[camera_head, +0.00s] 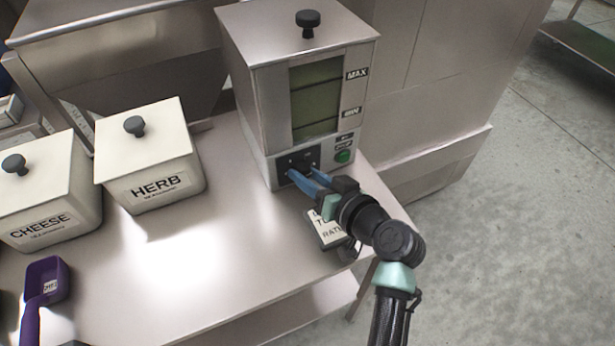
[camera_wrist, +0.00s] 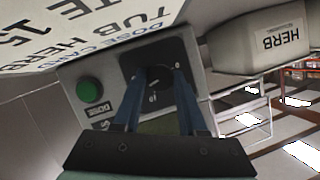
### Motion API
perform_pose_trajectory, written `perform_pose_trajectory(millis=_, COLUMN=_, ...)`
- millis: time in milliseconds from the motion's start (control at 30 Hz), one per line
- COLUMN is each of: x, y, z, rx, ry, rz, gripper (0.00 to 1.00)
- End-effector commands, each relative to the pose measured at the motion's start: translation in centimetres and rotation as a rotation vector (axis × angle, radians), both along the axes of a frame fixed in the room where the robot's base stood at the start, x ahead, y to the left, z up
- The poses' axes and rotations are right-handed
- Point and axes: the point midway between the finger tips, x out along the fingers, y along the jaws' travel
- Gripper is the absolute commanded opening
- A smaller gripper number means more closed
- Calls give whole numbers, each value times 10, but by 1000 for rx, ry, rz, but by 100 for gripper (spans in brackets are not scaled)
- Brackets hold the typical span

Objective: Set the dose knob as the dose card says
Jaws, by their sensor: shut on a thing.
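The dose knob (camera_wrist: 160,82) is a small dark knob on a black dial plate, low on the front of the steel dispenser (camera_head: 258,95). My gripper (camera_head: 297,174) reaches it from the front right, its blue fingers closed on the knob's sides. In the wrist view my gripper (camera_wrist: 164,74) has the knob between its fingertips. A white pointer line shows there, but its exact setting is unclear. The dose card (camera_head: 326,230) stands below, partly behind my arm. In the wrist view the card (camera_wrist: 100,25) is upside down and reads "DOSE CARD", "TUB HERB" and a cut-off line ending "TE 15".
A green button (camera_head: 342,157) sits right of the knob. White lidded tubs marked HERB (camera_head: 150,165) and CHEESE (camera_head: 45,195) stand left on the steel table (camera_head: 225,255). A purple scoop (camera_head: 45,285) lies at front left. The table's middle is clear.

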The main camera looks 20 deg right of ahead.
Motion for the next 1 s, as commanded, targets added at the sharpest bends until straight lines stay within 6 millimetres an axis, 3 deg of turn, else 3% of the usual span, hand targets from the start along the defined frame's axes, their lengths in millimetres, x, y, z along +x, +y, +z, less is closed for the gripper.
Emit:
perform_pose_trajectory(millis=500, x=0, y=-2, z=-3, rx=375, ry=14, rz=0, gripper=0)
perform_pose_trajectory(millis=1000, x=0, y=-2, z=-3, rx=468, ry=17, rz=1, gripper=0)
